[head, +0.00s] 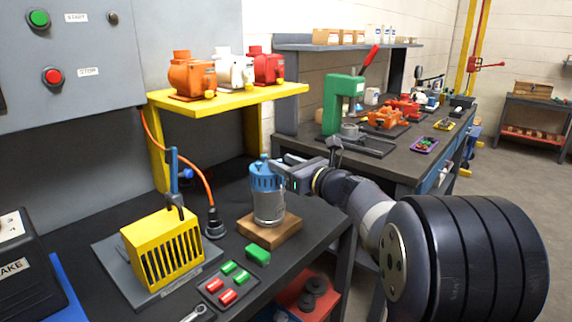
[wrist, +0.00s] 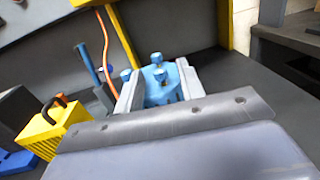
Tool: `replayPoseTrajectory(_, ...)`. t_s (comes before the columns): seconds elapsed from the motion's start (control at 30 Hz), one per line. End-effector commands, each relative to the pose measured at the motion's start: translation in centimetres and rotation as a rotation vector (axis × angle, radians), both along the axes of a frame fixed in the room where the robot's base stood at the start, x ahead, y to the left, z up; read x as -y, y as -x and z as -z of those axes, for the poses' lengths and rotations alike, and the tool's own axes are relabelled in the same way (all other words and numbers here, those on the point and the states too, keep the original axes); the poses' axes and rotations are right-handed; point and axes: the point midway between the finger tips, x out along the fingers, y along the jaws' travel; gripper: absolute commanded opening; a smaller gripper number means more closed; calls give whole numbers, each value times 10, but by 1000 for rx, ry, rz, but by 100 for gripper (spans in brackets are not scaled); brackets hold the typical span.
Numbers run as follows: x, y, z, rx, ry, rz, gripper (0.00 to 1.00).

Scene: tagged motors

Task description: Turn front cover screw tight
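The motor (head: 269,207) stands upright on a wooden block (head: 270,231) on the dark bench, with a grey body and a blue front cover (head: 264,178) on top. In the wrist view the blue cover (wrist: 161,95) carries several blue knob-like screws, one of them a raised screw (wrist: 157,58) at the back. My gripper (head: 279,174) is at the right side of the cover, about level with its top. In the wrist view my gripper (wrist: 160,88) has its two pale fingers apart, one on each side of the cover's near part. Whether they touch it is hidden.
A yellow slotted box (head: 162,248) on a grey plate, a blue-handled tool and an orange cable stand left of the motor. A tray of green and red pieces (head: 228,285) lies in front. A yellow shelf (head: 228,98) with several motors is above and behind.

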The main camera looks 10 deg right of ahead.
Motion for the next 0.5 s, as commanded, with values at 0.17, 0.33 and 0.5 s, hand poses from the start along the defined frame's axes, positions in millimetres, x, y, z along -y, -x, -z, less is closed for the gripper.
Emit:
replayPoseTrajectory(0.17,0,0,0,0,0,0,37)
replayPoseTrajectory(0.33,0,0,0,0,0,0,28)
replayPoseTrajectory(0.5,0,0,0,0,0,0,14)
